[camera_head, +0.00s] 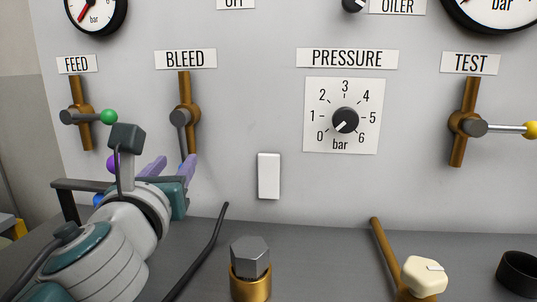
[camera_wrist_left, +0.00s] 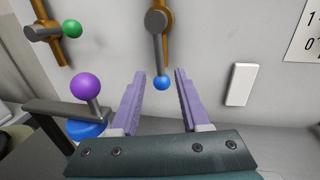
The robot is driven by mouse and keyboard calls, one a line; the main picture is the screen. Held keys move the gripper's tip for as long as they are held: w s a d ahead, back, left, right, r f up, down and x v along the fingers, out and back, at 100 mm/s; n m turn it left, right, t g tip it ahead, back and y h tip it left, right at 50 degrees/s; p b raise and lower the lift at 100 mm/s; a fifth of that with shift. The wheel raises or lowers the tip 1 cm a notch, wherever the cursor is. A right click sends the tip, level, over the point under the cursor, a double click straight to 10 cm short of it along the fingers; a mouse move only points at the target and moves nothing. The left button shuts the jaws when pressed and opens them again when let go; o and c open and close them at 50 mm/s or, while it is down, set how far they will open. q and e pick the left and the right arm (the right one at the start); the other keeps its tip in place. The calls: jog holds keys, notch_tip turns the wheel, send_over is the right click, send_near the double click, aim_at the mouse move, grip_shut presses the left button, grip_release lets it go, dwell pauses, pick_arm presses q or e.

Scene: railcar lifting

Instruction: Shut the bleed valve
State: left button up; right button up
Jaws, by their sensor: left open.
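The bleed valve (camera_head: 181,117) sits on a vertical brown pipe under the BLEED label (camera_head: 186,59). Its grey lever points straight down, in line with the pipe; the lever's lower end is hidden behind my gripper in the head view. In the left wrist view the bleed valve (camera_wrist_left: 157,22) shows its lever ending in a blue ball (camera_wrist_left: 162,83). My left gripper (camera_head: 172,165) is open, its purple fingers pointing at the panel. In the left wrist view the blue ball appears between the fingertips, with gaps on both sides. My right gripper is not in view.
The FEED valve's green-balled lever (camera_head: 108,117) is close on the left. A purple ball knob (camera_wrist_left: 86,86) stands left of my gripper by a dark bar. A white switch plate (camera_head: 269,176), pressure dial (camera_head: 345,120) and yellow-balled TEST lever (camera_head: 530,130) are rightward. A hex-headed fitting (camera_head: 250,258) stands on the ledge.

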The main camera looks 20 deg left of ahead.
aim_at(183, 153)
pick_arm(q)
jog(key=b+x, duration=0.1)
jog(key=x, duration=0.5)
jog(key=shift+w+a, duration=0.15)
jog(key=shift+w, duration=0.2)
grip_shut()
dwell(1.1)
